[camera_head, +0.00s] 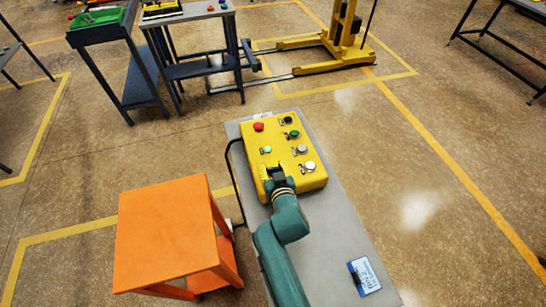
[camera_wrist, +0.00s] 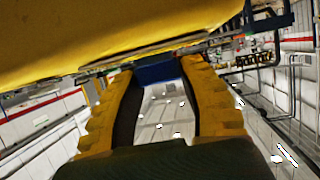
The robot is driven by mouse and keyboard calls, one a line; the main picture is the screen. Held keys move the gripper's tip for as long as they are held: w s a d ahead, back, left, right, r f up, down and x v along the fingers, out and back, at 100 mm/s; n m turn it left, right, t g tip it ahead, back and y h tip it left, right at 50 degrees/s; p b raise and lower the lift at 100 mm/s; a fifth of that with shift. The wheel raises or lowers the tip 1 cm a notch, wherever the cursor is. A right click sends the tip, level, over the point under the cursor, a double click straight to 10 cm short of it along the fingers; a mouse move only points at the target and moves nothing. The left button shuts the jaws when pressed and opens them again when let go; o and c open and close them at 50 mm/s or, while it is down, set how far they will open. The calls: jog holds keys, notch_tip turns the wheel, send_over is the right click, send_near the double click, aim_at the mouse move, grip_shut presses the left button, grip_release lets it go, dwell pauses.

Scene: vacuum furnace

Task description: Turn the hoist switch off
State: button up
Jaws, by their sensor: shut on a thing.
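A yellow control box (camera_head: 310,178) lies on a grey bench and carries several buttons and knobs. A red button (camera_head: 258,126), a black knob (camera_head: 287,121) and a green button (camera_head: 294,134) are near its far end. Light-topped knobs (camera_head: 309,166) sit nearer its right side. No label tells which one is the hoist switch. My gripper (camera_head: 274,171) is at the near left part of the box. In the wrist view its two yellow fingers close on a blue part (camera_wrist: 157,73) just below the yellow box surface (camera_wrist: 110,35). I cannot tell whether this part is the switch.
The grey bench top (camera_head: 345,235) bears a blue-and-white label card (camera_head: 364,276). An orange stool (camera_head: 165,232) stands close at its left, with a black cable between. A dark workbench (camera_head: 200,70) and a yellow hoist (camera_head: 338,45) stand behind. Floor to the right is clear.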

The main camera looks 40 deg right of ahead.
jog(key=shift+s+d+r+n+t+y+p, duration=0.1)
jog(key=shift+r+n+t+y+p, duration=0.1)
jog(key=shift+n+y+p, duration=0.25)
jog(key=shift+d+r+n+t+y+p, duration=0.1)
jog(key=shift+n+t+y+p, duration=0.1)
jog(key=shift+n+y+p, duration=0.25)
jog(key=shift+f+n+t+y+b, duration=0.55)
jog(key=shift+n+y, duration=0.35)
jog(key=shift+y, duration=0.1)
jog(key=n+y+b, duration=0.1)
jog(key=b, duration=0.1)
jog(key=n+y+b, duration=0.1)
jog(key=shift+a+f+t+b, duration=0.1)
jog(key=shift+f+t+b, duration=0.15)
jog(key=shift+b, duration=0.15)
jog(key=shift+r+n+y+b, duration=0.2)
jog(key=shift+n+y+b, duration=0.6)
jog(key=shift+y+b, duration=0.35)
jog(key=shift+a, duration=0.1)
jog(key=o, duration=1.2)
jog(key=shift+r, duration=0.2)
